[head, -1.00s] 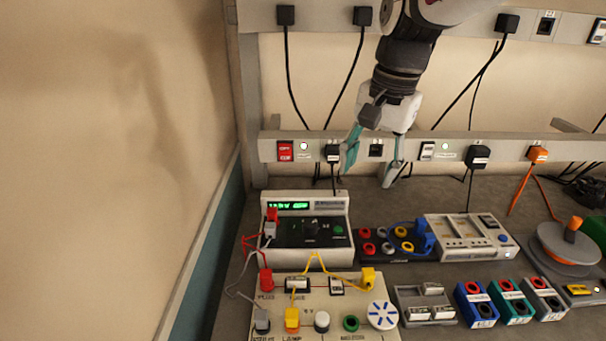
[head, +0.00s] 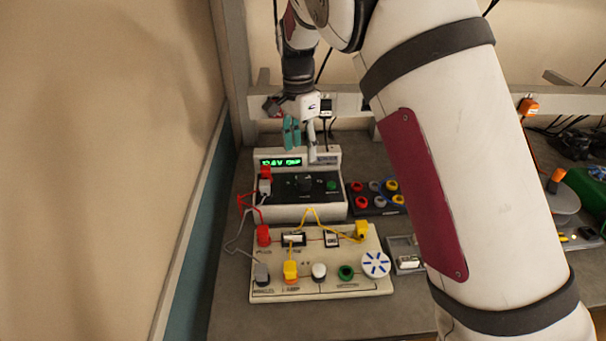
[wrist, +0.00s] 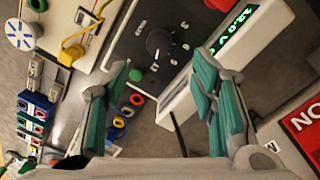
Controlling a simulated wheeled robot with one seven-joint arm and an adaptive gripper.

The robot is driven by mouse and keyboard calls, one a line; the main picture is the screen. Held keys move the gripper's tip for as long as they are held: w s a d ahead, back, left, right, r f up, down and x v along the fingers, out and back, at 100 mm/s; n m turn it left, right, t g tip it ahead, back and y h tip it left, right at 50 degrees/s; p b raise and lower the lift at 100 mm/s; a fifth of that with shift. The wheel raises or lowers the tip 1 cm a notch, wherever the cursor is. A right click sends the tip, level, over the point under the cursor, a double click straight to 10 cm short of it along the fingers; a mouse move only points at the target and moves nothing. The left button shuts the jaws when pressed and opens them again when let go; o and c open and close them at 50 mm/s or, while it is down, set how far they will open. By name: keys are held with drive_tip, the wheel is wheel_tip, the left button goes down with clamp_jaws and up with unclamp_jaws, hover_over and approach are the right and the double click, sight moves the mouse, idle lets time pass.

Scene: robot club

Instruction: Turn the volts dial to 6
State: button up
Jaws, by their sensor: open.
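The power supply (head: 270,212) is a pale box with a sloped black panel and a green lit display (head: 281,162), whose text is too small to read surely; in the wrist view it seems to start with 12. The black volts dial (head: 305,183) sits mid-panel, and it shows clearly in the wrist view (wrist: 158,42) with white numbers around it. My gripper (head: 302,147) is open and empty, above and behind the supply's display edge, apart from the dial. In the wrist view its teal fingers (wrist: 162,72) are spread wide, with the dial beyond the gap between them.
Red and grey leads are plugged in at the panel's left. A circuit board (head: 330,282) with yellow wires lies in front. A block of coloured sockets (head: 376,199) stands to the right. The back rail (head: 347,103) with plugs runs behind my gripper. My arm covers the right side.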

sight(303, 179)
drive_tip(key=f, duration=0.3)
drive_tip(key=f+p, duration=0.1)
drive_tip(key=f, duration=0.5)
drive_tip(key=shift+s+d+f, duration=0.15)
drive_tip(key=shift+s, duration=0.1)
drive_tip(key=c, duration=1.1)
